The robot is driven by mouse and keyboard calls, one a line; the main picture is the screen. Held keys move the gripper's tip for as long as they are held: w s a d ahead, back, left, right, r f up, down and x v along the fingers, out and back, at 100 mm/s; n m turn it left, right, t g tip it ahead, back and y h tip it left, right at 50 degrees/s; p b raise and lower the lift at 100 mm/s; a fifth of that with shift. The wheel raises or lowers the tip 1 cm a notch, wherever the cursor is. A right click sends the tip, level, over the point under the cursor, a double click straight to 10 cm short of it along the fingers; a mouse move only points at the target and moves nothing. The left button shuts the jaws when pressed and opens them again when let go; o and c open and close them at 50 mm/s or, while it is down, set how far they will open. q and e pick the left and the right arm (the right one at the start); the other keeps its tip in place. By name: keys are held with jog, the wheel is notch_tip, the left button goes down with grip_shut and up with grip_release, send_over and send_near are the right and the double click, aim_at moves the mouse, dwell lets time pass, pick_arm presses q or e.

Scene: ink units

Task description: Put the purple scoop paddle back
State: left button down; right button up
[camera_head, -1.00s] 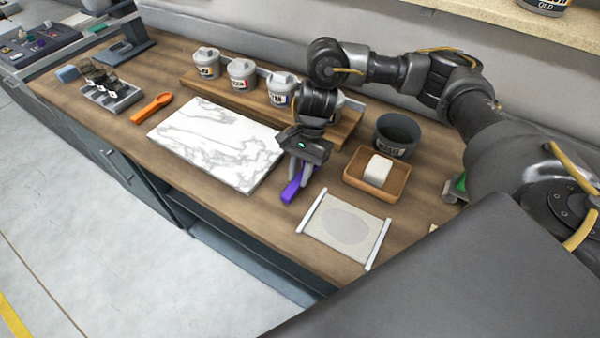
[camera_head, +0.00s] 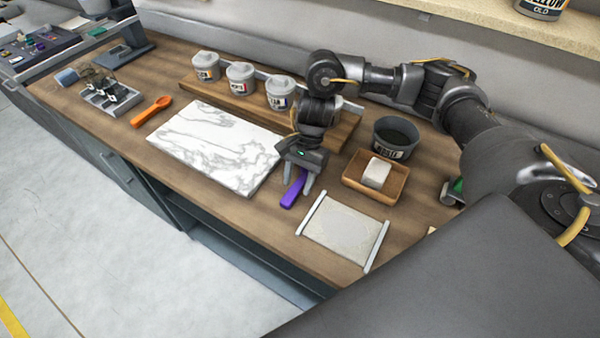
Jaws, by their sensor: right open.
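The purple scoop paddle (camera_head: 292,193) lies on the wooden bench between the marble slab and the white mat. My right gripper (camera_head: 298,190) is open over it, with the fingers pointing down on either side of its upper part. The palm hides the far end of the paddle. I cannot tell whether the fingers touch it. An orange scoop paddle (camera_head: 152,110) lies to the left of the slab. My left gripper is not in view.
The marble slab (camera_head: 215,147) lies left of my right gripper. Lidded tubs (camera_head: 241,76) stand on a wooden riser behind. A dark pot (camera_head: 395,138), a wooden tray (camera_head: 352,181) with a white block (camera_head: 376,172) and the white mat (camera_head: 343,230) are to the right.

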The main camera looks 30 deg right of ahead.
aim_at(307, 172)
jog(key=b+v, duration=0.2)
jog(key=v, duration=1)
dwell(0.3)
